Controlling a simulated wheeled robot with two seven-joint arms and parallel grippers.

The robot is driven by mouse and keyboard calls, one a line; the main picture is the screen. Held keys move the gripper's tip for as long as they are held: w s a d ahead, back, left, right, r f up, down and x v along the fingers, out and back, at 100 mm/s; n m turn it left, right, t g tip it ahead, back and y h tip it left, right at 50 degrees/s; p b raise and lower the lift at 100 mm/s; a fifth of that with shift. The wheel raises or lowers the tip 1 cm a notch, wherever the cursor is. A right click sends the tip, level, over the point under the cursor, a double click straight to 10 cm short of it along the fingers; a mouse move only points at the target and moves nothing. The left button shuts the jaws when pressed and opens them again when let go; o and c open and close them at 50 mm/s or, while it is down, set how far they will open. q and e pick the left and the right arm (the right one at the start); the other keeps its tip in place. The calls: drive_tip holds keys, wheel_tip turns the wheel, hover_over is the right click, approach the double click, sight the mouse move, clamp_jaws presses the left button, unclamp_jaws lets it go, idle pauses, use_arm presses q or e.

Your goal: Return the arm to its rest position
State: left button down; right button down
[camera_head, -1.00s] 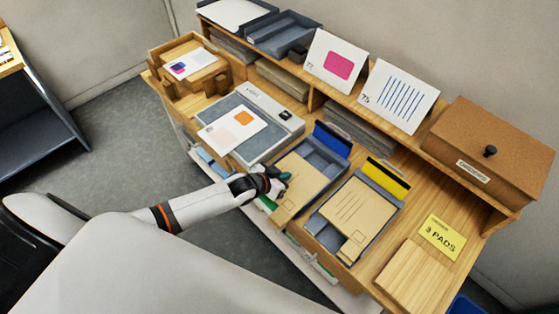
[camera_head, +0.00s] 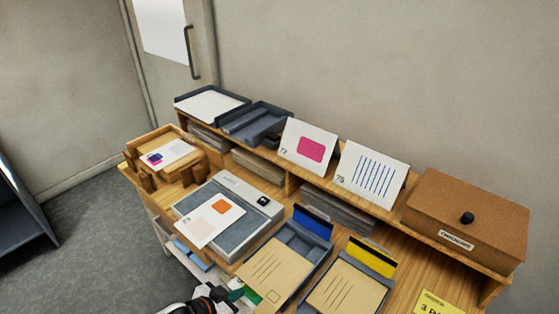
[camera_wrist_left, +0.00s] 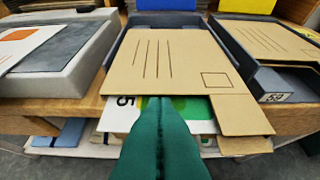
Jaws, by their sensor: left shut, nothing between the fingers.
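My left gripper (camera_head: 232,294) is at the bottom edge of the head view, in front of the table, with most of the arm cut off below the frame. In the left wrist view its green fingers (camera_wrist_left: 159,105) are shut together with nothing between them. They point at the front edge of a tan envelope (camera_wrist_left: 175,62) lying on a grey tray with a blue tab (camera_head: 311,222). My right gripper is out of view.
A grey scale-like unit (camera_head: 205,242) with a card stands left of the trays. A second envelope (camera_head: 345,288) lies on the tray with the yellow tab. A brown box (camera_head: 468,212) and two upright cards stand on the raised shelf. Open floor (camera_head: 90,230) lies left.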

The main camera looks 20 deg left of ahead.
use_arm(q)
drive_tip(key=s+d+r+n+g+y, duration=0.1)
drive_tip(key=s+d+r+g+y, duration=0.15)
drive_tip(key=s+r, duration=0.4)
drive_tip(key=s+d+r+n+g+y, duration=0.1)
drive_tip(key=s+d+r+g, duration=0.25)
drive_tip(key=s, duration=0.55)
wheel_tip(320, 180, down, 26)
drive_tip(key=g+b, duration=0.2)
drive_tip(key=s+a+f, duration=0.1)
drive_tip(key=s+f, duration=0.8)
drive_tip(key=s+a+f+g, duration=0.1)
drive_tip(key=s+a+f, duration=0.1)
drive_tip(key=s+f, duration=0.6)
drive_tip(key=shift+s+a+f+b, duration=0.25)
drive_tip(key=shift+s+f+b, duration=0.15)
drive_tip(key=shift+f, duration=0.45)
